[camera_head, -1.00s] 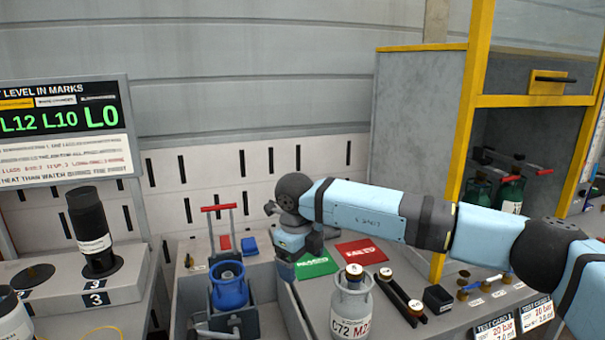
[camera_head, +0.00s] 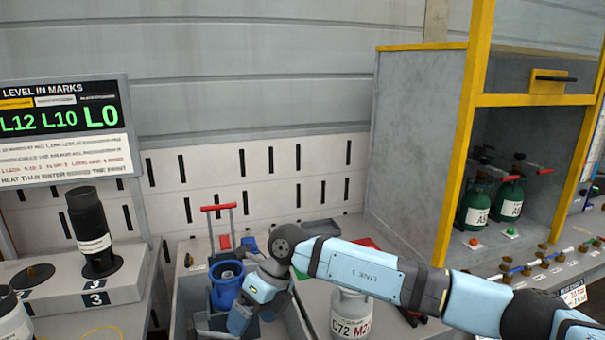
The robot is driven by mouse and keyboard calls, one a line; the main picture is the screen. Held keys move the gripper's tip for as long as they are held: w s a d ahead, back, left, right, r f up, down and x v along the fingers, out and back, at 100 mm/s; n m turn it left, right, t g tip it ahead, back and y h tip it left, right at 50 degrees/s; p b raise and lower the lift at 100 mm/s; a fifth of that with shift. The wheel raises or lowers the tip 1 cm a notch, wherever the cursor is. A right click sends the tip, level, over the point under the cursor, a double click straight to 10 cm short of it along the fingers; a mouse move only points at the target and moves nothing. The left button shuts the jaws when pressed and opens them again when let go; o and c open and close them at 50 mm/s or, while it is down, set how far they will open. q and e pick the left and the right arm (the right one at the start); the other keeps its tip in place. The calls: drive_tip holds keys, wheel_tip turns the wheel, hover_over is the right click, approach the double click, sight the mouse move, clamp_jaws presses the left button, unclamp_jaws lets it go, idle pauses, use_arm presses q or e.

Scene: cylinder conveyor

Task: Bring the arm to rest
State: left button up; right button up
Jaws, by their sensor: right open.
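My right arm reaches in from the right, across the bench. Its gripper (camera_head: 241,318) points down at the front of the blue cylinder's trolley. The gripper is open; no object shows between its fingers, though the tips are partly hard to make out. The blue cylinder (camera_head: 226,287) stands in the trolley just left of the gripper; I cannot tell whether they touch. A grey cylinder (camera_head: 350,316) marked C72 stands to the right, its top hidden behind my forearm. My left gripper is not in view.
A trolley with a red handle (camera_head: 219,208) holds the blue cylinder. A yellow-framed cabinet (camera_head: 458,150) at right holds green cylinders (camera_head: 474,204). A black cylinder (camera_head: 90,232) stands on a grey step at left, below a level screen (camera_head: 62,122). My arm covers much of the bench's middle.

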drive_tip(key=s+a+r+m+y, duration=0.3)
drive_tip(key=s+a+m+y, duration=0.2)
drive_tip(key=s+m+y, duration=0.75)
drive_tip(key=w+d+f+m+t+h, duration=0.2)
drive_tip(key=d+f+m+t+h, duration=0.3)
drive_tip(key=d+m+t, duration=0.6)
drive_tip(key=w+d+f+m+t+h, duration=0.1)
drive_tip(key=d+f+m+t+h, duration=0.1)
drive_tip(key=d+f+m+t, duration=0.8)
drive_tip(key=s+d+f+m+g+h, duration=0.75)
drive_tip(key=s+d+f+m, duration=0.45)
drive_tip(key=s, duration=0.4)
use_arm(q)
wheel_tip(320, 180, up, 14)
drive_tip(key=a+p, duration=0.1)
drive_tip(key=p, duration=1.5)
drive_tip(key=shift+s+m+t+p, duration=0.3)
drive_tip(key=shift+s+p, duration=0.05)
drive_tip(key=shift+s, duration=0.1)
use_arm(e)
wheel_tip(320, 180, up, 12)
drive_tip(key=d+n, duration=0.1)
drive_tip(key=n, duration=0.1)
drive_tip(key=shift+s+r, duration=0.2)
drive_tip(key=shift+s, duration=0.05)
